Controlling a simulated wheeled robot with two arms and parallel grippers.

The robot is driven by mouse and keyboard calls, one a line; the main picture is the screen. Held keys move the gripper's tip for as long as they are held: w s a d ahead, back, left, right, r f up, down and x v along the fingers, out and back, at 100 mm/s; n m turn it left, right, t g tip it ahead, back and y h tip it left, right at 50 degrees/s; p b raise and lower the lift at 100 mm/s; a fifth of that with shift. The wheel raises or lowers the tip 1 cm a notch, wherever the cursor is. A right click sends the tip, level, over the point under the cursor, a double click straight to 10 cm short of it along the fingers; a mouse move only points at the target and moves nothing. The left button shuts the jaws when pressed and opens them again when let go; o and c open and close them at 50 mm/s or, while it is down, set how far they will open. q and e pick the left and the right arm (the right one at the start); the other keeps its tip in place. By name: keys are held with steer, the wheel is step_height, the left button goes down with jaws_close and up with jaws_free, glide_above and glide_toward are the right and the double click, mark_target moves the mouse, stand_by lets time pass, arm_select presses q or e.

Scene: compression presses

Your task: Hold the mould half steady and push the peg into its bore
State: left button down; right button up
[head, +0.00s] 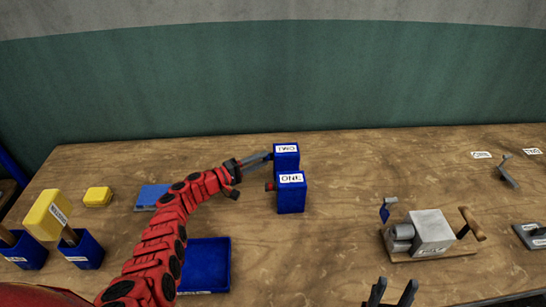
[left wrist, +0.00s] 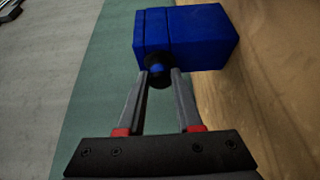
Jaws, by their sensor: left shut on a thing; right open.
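Two blue blocks stand close together mid-table: a rear block (head: 286,162) with a white label, and a front block (head: 291,203) whose label reads ONE. A small red knob (head: 269,186) shows at the front block's left side. My left gripper (head: 269,155) reaches the left side of the rear block. In the left wrist view, its fingers are shut on a dark round piece (left wrist: 158,77) with a blue centre at the face of a blue block (left wrist: 200,37). I cannot tell how deep that piece sits. My right gripper (head: 396,284) is open and empty at the bottom edge.
A grey press (head: 432,232) with a wooden handle stands at right. A blue tray (head: 222,265) lies beside my left arm. Yellow pieces (head: 97,196) and blue bins (head: 88,254) are at left. A green wall (head: 300,80) is behind.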

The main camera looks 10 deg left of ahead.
arm_select(q)
steer(key=shift+s+a, duration=0.1)
steer(key=shift+a, duration=0.25)
steer(key=shift+s+a, duration=0.1)
steer(key=shift+a, duration=0.4)
steer(key=shift+s+a, duration=0.1)
steer(key=shift+a, duration=0.2)
steer(key=shift+s+a+b, duration=0.1)
steer(key=shift+a+b, duration=0.25)
steer(key=shift+s+a+b, duration=0.3)
steer(key=shift+a+b, duration=0.05)
steer(key=shift+a, duration=0.6)
steer(key=shift+s+a, duration=0.1)
steer(key=shift+a, duration=0.2)
